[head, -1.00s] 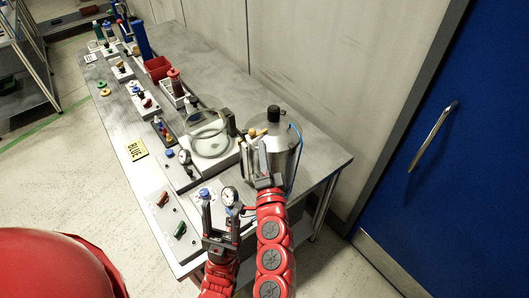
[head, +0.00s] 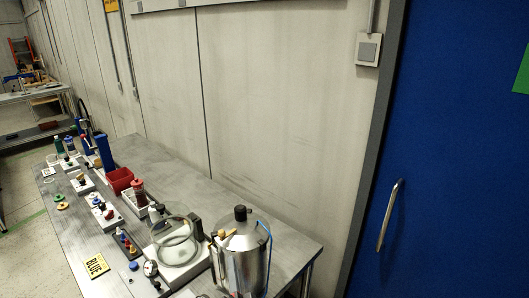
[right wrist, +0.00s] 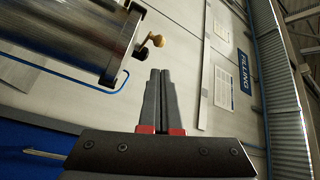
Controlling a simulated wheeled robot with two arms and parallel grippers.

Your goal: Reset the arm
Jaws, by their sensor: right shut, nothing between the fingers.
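My right gripper (right wrist: 160,75) shows in the right wrist view, with its two dark fingers together and nothing between them. Red parts show at the finger bases. A shiny metal canister (head: 250,268) with a black cap stands on the near end of the bench in the head view. Its cylinder also shows at the upper left of the right wrist view (right wrist: 70,35), apart from the fingers, with a brass-coloured knob (right wrist: 157,40) beside it. My left gripper is in neither current view.
The steel bench (head: 280,232) runs along a grey wall. It bears a round glass vessel (head: 175,240), a red bin (head: 120,178), a yellow BLUE label (head: 96,266) and several small fixtures. A blue door (head: 450,200) with a metal handle (head: 388,215) is at the right.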

